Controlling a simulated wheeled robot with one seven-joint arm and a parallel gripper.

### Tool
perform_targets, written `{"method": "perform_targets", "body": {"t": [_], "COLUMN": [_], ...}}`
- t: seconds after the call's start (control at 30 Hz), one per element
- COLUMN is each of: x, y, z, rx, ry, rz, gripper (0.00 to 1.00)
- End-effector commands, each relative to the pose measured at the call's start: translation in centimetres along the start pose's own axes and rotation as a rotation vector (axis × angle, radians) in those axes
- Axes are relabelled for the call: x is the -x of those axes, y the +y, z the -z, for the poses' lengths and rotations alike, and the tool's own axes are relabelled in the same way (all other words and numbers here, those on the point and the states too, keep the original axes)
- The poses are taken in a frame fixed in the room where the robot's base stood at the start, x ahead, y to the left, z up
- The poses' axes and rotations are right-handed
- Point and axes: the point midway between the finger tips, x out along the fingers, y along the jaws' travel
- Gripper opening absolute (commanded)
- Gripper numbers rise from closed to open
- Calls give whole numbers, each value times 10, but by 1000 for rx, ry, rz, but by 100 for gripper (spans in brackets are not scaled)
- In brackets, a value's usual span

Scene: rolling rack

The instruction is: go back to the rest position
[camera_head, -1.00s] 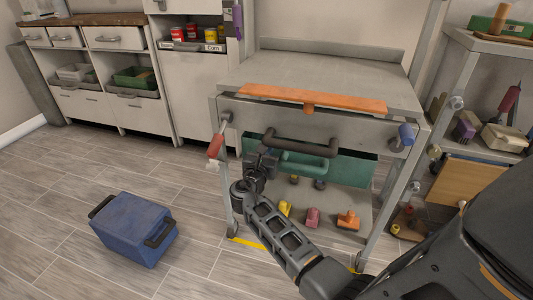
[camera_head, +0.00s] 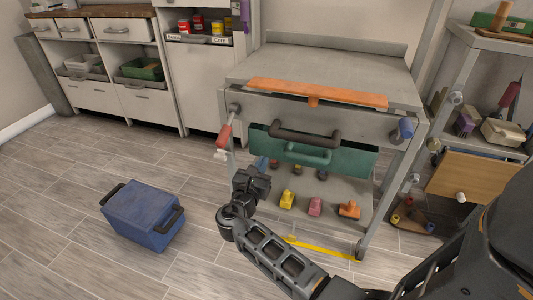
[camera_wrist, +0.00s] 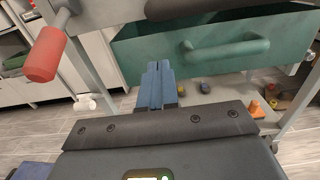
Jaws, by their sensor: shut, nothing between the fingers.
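My gripper (camera_head: 262,178) is in front of the rolling rack (camera_head: 318,66), low at its left side, apart from the green drawer. In the wrist view my gripper's blue fingers (camera_wrist: 156,86) are together with nothing between them. The green drawer also shows ahead of the fingers in the wrist view (camera_wrist: 150,52).
A blue box (camera_head: 143,214) stands on the floor at left. A red handle (camera_head: 223,137) and a blue handle (camera_head: 405,127) stick out from the rack's sides. Yellow, pink and orange blocks (camera_head: 349,209) lie on its lower shelf. Floor between box and rack is clear.

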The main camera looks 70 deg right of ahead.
Motion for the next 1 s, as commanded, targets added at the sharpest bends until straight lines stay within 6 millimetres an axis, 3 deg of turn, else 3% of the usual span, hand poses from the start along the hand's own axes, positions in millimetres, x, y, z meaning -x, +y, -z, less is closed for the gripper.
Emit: {"method": "perform_targets", "body": {"t": [0.13,0.43,0.57,0.67,0.8,1.0], "x": [13,16,26,49,102,185], "y": [0,0,-4,-14,-34,-72], "z": [-1,0,12,36,76,103], "rx": [-1,-2,-37,-130,-354,-719], "ry": [-1,0,40,138,362,724], "rz": [-1,0,-31,-100,-219,-313], "gripper": [0,0,0,0,0,0]}}
